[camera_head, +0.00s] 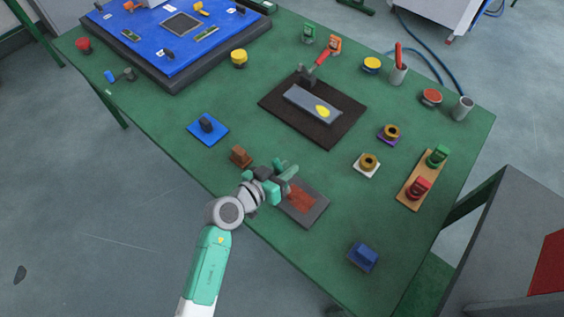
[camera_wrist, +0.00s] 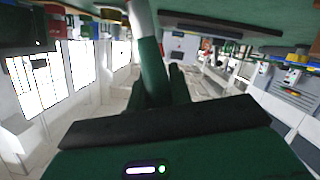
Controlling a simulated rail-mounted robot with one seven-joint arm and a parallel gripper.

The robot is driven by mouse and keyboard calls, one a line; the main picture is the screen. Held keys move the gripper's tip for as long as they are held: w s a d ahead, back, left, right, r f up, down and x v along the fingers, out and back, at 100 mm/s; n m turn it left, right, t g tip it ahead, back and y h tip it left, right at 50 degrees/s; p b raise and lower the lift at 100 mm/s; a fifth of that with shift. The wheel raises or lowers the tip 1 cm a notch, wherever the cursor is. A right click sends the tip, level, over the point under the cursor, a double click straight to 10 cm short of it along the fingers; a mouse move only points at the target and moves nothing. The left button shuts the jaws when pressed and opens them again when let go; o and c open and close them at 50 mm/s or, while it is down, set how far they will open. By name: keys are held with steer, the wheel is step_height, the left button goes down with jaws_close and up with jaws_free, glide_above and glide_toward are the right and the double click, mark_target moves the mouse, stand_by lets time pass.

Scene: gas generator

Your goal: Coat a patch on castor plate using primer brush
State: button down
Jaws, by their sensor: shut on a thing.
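My gripper (camera_head: 270,183) is shut on a green-handled thing (camera_wrist: 153,68), which I take to be the primer brush. In the head view its green part (camera_head: 290,169) shows at the fingertips; its bristles cannot be made out. In the wrist view its far end is pale. A flat grey plate with a red-brown patch (camera_head: 302,198), perhaps the castor plate, lies at the table's near edge. My gripper is at this plate's upper left and hides part of it. Whether the brush touches the plate cannot be told. Another grey plate with a yellow patch (camera_head: 312,103) lies on a dark mat.
A brown block (camera_head: 240,156) stands left of my gripper, and a blue block (camera_head: 363,256) at the lower right. Ring-shaped parts (camera_head: 368,162) stand to the right. A wooden board (camera_head: 421,180) holds a green and a red piece. A grey cup (camera_head: 397,73) holds a red-handled tool.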

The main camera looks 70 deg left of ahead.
steer(key=shift+w+d+f+p, duration=0.25)
steer(key=shift+w+d, duration=0.25)
steer(key=shift+d, duration=0.3)
steer(key=shift+s+a+r+b, duration=0.1)
steer(key=shift+s+a+b, duration=0.3)
steer(key=shift+a, duration=0.3)
steer(key=shift+s+a+b, duration=0.4)
steer(key=shift+a, duration=0.25)
step_height(320, 180, up, 8)
steer(key=p, duration=0.6)
steer(key=shift+s+a+r, duration=0.2)
steer(key=shift+r, duration=0.05)
